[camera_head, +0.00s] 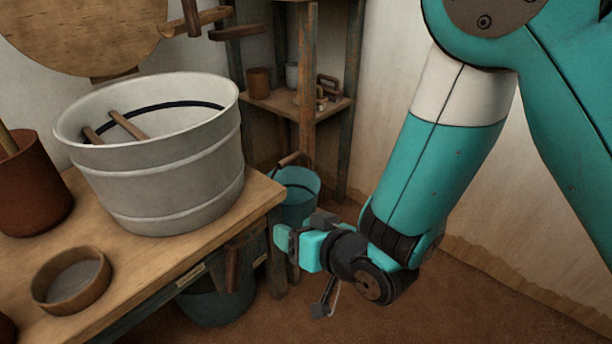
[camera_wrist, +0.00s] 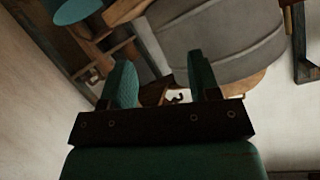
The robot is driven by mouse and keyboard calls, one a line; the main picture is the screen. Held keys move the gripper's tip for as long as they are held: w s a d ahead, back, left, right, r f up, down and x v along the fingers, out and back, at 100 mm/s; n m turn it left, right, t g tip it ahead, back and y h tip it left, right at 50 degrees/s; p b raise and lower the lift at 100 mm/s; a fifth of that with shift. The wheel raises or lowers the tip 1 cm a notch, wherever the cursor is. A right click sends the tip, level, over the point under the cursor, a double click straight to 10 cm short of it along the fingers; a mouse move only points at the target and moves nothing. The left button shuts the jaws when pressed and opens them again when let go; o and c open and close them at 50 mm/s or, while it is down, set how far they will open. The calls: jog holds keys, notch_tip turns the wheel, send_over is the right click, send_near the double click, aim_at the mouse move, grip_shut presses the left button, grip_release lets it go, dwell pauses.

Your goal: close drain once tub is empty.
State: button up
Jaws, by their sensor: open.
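A large pale grey tub (camera_head: 170,190) stands on the wooden bench (camera_head: 130,262). Its inside shows a dark band and two wooden sticks (camera_head: 128,125); the bottom is hidden, so I cannot tell whether liquid is in it. The tub's side also fills the top of the wrist view (camera_wrist: 215,40). A wooden upright piece (camera_head: 232,268) hangs at the bench's front edge below the tub; I cannot tell whether it is the drain. My gripper (camera_head: 281,242) is open, right of the bench corner. In the wrist view its fingers (camera_wrist: 162,78) are apart, with a small hooked shape beyond them.
A teal bucket (camera_head: 217,303) stands under the bench, another (camera_head: 299,196) behind the bench corner. A round wooden bowl (camera_head: 72,299) and a red-brown pot (camera_head: 40,200) are on the bench. Wooden shelves (camera_head: 290,105) stand behind. Floor at lower right is clear.

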notch_tip(320, 180, up, 7)
jog(key=d+g+p, duration=0.1)
jog(key=p, duration=0.3)
jog(key=shift+w+d+r+h, duration=0.15)
jog(key=shift+d+h, duration=0.05)
jog(key=shift+h, duration=0.2)
